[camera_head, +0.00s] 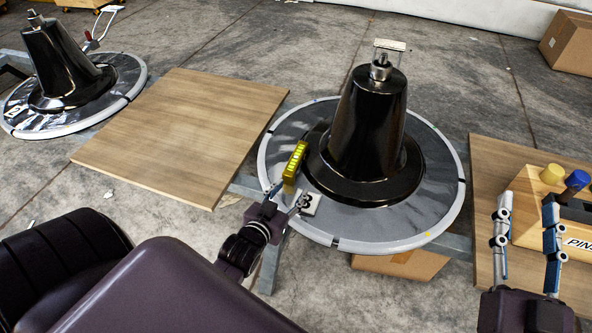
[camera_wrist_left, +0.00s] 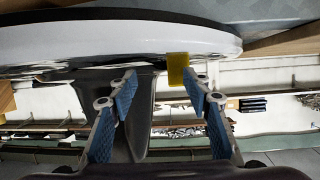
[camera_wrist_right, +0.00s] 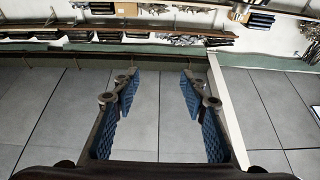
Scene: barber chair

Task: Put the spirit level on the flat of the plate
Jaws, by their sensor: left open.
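The yellow spirit level (camera_head: 294,164) is at the left part of the round grey plate (camera_head: 420,215) around the black cone in the head view. Its far end is higher in the picture; whether its whole length rests flat is not clear. My left gripper (camera_head: 287,197) is open at the level's near end, by the plate's white rim. In the left wrist view a yellow piece of the level (camera_wrist_left: 178,72) shows beside the tip of the right-hand finger, not clearly between the fingers. My right gripper (camera_head: 528,200) is open and empty at the right, away from the plate.
A black cone (camera_head: 368,120) rises from the plate's middle. A small tag marked 3 (camera_head: 311,204) lies by my left fingers. A wooden board (camera_head: 185,130) is left of the plate. A wooden box with coloured knobs (camera_head: 535,185) stands near my right gripper.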

